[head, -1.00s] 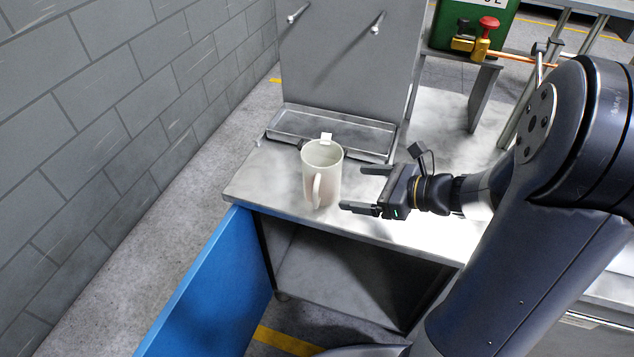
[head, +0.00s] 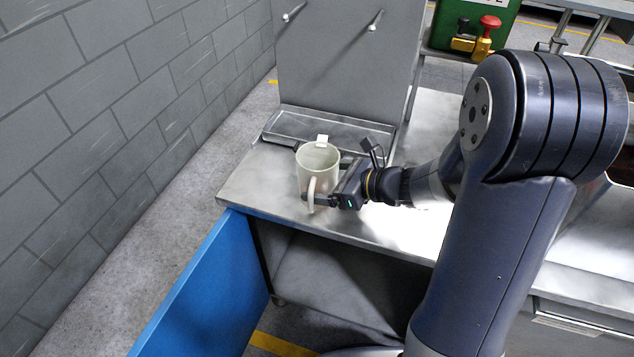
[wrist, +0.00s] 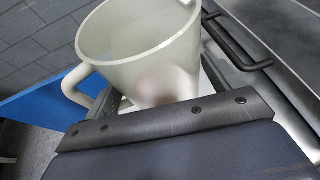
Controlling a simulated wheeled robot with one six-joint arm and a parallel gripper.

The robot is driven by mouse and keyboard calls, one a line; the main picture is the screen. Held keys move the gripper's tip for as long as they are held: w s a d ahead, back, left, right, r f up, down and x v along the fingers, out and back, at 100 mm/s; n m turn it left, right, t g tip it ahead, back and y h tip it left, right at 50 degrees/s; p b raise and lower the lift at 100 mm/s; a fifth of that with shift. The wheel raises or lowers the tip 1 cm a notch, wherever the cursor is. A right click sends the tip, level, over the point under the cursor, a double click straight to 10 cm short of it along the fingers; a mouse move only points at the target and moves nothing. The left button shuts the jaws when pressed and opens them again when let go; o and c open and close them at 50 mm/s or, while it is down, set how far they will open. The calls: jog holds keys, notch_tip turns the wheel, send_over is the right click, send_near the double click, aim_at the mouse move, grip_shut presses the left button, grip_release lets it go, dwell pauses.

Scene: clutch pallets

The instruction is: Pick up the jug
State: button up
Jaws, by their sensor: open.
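The jug (head: 318,165) is a pale, cream-white vessel with a handle on its near side, standing upright on the metal bench top (head: 245,190). My gripper (head: 322,183) is open, with one finger on the near side by the handle and the other on the far side, mostly hidden by the jug. In the wrist view the jug (wrist: 140,50) fills the space in front of the palm, its handle to the left. The fingers lie on either side of its body; whether they touch it I cannot tell.
An open blue door (head: 200,290) hangs below the bench's left edge.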

jog(key=shift+w+a+f, duration=0.25)
jog(key=shift+w+a, duration=0.05)
jog(key=shift+a, duration=0.2)
jog(key=shift+c, duration=0.4)
jog(key=c, duration=0.8)
jog(key=shift+r, duration=0.2)
